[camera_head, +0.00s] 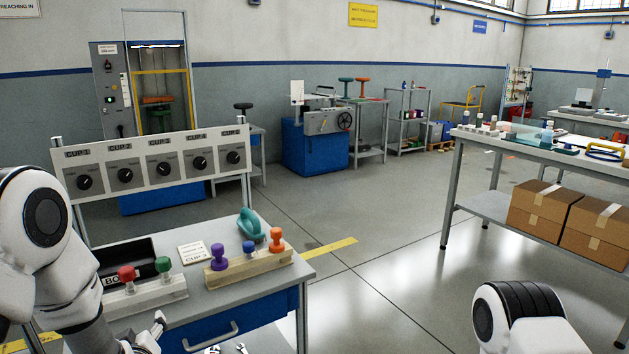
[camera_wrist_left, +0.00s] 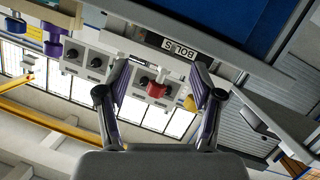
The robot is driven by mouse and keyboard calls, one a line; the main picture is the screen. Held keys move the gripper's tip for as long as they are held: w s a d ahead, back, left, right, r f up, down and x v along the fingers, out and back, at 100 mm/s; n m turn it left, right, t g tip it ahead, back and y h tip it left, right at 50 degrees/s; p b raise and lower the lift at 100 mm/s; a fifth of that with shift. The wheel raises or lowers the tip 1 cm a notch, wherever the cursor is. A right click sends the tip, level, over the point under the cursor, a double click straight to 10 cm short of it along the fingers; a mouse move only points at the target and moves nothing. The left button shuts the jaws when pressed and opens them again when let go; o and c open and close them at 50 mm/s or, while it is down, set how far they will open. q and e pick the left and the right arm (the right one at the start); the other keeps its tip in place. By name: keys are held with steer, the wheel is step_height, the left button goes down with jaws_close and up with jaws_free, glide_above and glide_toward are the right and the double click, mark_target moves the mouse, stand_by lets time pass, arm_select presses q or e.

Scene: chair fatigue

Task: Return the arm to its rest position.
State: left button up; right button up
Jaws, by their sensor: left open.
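My left arm comes in from the left in the head view, and its gripper (camera_head: 158,328) is low in front of the workbench (camera_head: 225,297), partly cut off by the arm. In the left wrist view the gripper (camera_wrist_left: 160,66) has its two fingers spread apart, with nothing held between them. A red knob (camera_wrist_left: 157,88) shows beyond the fingers there, apart from them. Only a white link of my right arm shows at the lower right of the head view; the right gripper is out of frame.
On the bench stand a red knob (camera_head: 127,273), a green knob (camera_head: 163,265), a wooden block (camera_head: 247,265) with purple, blue and orange knobs, and a teal part (camera_head: 251,228). A dial panel (camera_head: 160,168) rises behind. Floor to the right is open, before a table (camera_head: 490,139) with boxes below.

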arm_select(q)
steer(key=s+d+f+m+g+h, duration=0.25)
steer(key=s+f+g, duration=0.25)
steer(key=s+f, duration=0.6)
steer(key=s+d+f+m+g+h, duration=0.2)
steer(key=s+d+f+m+g, duration=0.15)
steer(key=s+f, duration=0.65)
steer(key=s+d+f+m+g+h, duration=0.1)
steer(key=s+f+g, duration=0.15)
steer(key=s, duration=0.25)
steer(key=s+d+f+m+g, duration=0.1)
steer(key=s+d+f+g, duration=0.1)
steer(key=s+f, duration=0.3)
step_height(320, 180, up, 20)
steer(key=s+p, duration=0.2)
steer(key=p, duration=1.7)
steer(key=shift+s+r+g, duration=0.15)
steer(key=shift+s+g, duration=0.2)
steer(key=shift+g, duration=0.05)
steer(key=shift+d, duration=0.1)
